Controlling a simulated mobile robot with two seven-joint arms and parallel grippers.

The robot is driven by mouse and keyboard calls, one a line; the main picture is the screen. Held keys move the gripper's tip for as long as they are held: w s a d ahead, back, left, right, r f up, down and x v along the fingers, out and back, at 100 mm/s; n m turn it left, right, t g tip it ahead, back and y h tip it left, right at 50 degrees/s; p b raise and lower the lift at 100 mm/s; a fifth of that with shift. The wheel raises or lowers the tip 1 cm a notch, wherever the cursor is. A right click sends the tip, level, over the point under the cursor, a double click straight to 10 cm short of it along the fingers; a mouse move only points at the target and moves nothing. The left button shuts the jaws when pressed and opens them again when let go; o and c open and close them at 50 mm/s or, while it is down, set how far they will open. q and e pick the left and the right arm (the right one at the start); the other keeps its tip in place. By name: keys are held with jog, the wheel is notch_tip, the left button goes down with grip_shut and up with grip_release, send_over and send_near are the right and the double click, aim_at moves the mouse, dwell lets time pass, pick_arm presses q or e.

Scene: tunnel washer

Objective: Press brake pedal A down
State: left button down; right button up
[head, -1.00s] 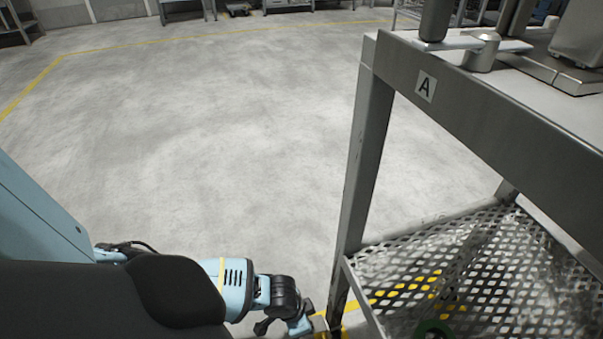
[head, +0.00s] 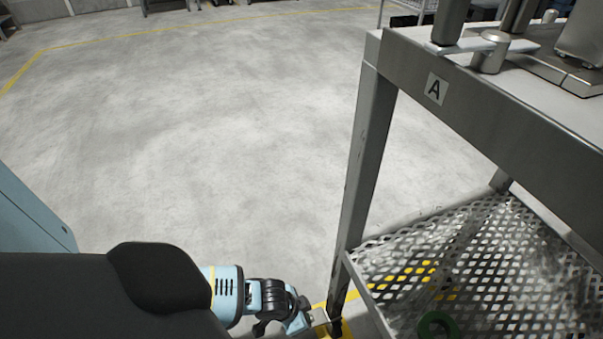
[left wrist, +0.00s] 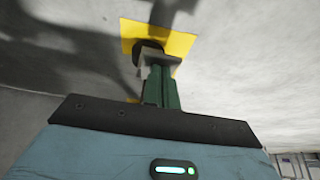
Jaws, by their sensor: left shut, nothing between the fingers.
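The table with the A label (head: 436,89) stands at the right in the head view. My left gripper (head: 322,318) is low at the bottom of that view, beside the foot of the table's near leg. In the left wrist view its green fingers (left wrist: 161,84) are together and empty, pointing at a yellow patch (left wrist: 183,44) low on the floor. A dark rounded piece (left wrist: 148,45), possibly the brake pedal, shows just beyond the fingertips; I cannot tell whether they touch it. The fingers hide part of it. My right gripper is not in view.
The table leg (head: 362,170) rises right beside my left gripper. The concrete floor (head: 220,130) to the left is clear.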

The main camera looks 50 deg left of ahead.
pick_arm(q)
jog(key=shift+s+f, duration=0.3)
jog(key=shift+f, duration=0.05)
jog(key=shift+s+a+f+t+h, duration=0.15)
jog(key=shift+f+t+h, duration=0.1)
jog(key=shift+f+t, duration=0.3)
jog(key=shift+s+a+f+t+h, duration=0.15)
jog(key=shift+f+t+h, duration=0.1)
jog(key=shift+f+t, duration=0.3)
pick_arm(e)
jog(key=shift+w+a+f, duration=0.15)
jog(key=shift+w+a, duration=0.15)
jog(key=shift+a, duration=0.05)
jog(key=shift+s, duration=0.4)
